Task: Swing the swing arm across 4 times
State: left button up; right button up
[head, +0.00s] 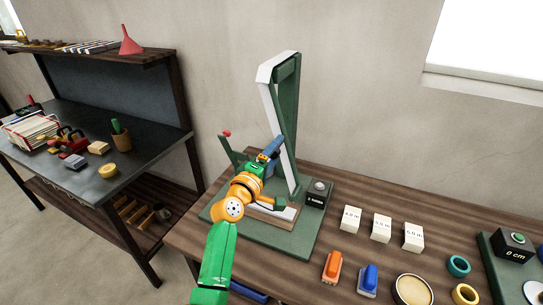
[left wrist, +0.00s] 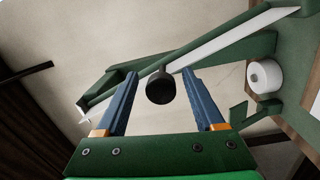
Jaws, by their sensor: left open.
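The green stand on the wooden table has a tall upright part with a white face (head: 278,110) and a flat green base (head: 285,237). My left gripper (head: 270,150) has blue fingers and is beside the upright, above the base. In the left wrist view, the open gripper (left wrist: 165,100) has a finger on each side of a round black knob (left wrist: 160,90), with a gap on both sides. A long green bar with a white strip (left wrist: 215,42) runs behind the knob. Which part is the swing arm I cannot tell for sure. My right gripper is out of view.
A thin lever with a red ball (head: 227,133) stands left of the gripper. A dark box with a button (head: 318,194) is at the base's right edge. White blocks (head: 381,228), an orange item (head: 332,266) and a blue item (head: 368,279) lie to the right.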

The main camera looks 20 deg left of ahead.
pick_arm(q)
jog(key=s, duration=0.4)
jog(key=shift+s+a, duration=0.15)
jog(key=shift+s, duration=0.2)
